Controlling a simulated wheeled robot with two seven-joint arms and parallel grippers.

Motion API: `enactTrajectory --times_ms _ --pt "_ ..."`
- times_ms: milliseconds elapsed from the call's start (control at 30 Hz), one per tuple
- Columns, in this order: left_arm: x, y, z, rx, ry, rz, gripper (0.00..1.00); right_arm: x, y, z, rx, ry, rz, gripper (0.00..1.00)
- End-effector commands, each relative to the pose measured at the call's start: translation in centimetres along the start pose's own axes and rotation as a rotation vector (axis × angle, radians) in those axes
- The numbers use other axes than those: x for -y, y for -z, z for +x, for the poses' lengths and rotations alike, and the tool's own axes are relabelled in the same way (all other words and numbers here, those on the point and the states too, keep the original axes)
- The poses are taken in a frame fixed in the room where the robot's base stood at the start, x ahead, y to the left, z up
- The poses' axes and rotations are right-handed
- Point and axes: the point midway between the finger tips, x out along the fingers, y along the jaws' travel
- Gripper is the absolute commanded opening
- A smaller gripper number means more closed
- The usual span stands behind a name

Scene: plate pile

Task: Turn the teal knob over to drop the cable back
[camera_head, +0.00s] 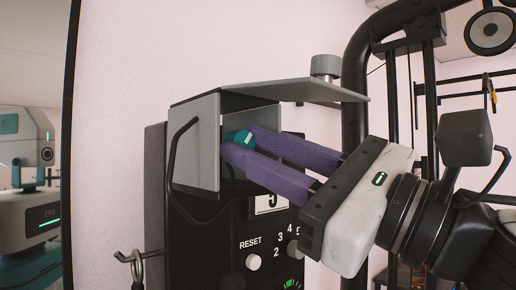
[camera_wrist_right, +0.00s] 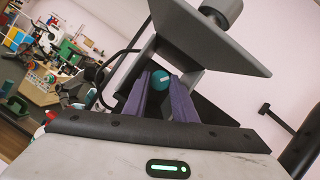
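The teal knob (camera_head: 238,138) sits inside a grey open-fronted housing (camera_head: 207,140) on a black panel, under a flat grey top plate. It is round with a white mark, also seen in the right wrist view (camera_wrist_right: 160,80). My right gripper (camera_head: 238,139) reaches in from the right. Its purple fingers lie on either side of the knob and appear to touch it on both sides. The right wrist view shows the same fingers (camera_wrist_right: 161,80) with the knob between their tips. My left gripper is not in view. I cannot make out a cable at the knob.
The grey top plate (camera_head: 285,89) overhangs the fingers, with a metal cylinder (camera_head: 326,66) on it. A black curved handle (camera_head: 170,150) is on the housing's left. Below are a RESET button (camera_head: 253,262) and a numbered dial (camera_head: 293,246). A thick black tube (camera_head: 354,85) stands behind.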

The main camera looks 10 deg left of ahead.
Motion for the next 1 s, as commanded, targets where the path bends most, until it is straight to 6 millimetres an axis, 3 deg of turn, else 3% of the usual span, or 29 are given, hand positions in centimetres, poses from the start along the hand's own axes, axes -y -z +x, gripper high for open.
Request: enactTrajectory --times_ms 467,1000 --pt "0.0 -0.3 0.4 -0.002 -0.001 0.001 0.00 -0.3 0.0 0.0 0.001 0.054 0.138 0.02" --pt "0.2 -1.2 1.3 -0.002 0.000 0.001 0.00 -0.8 -0.2 0.1 0.001 0.242 0.597 0.02"
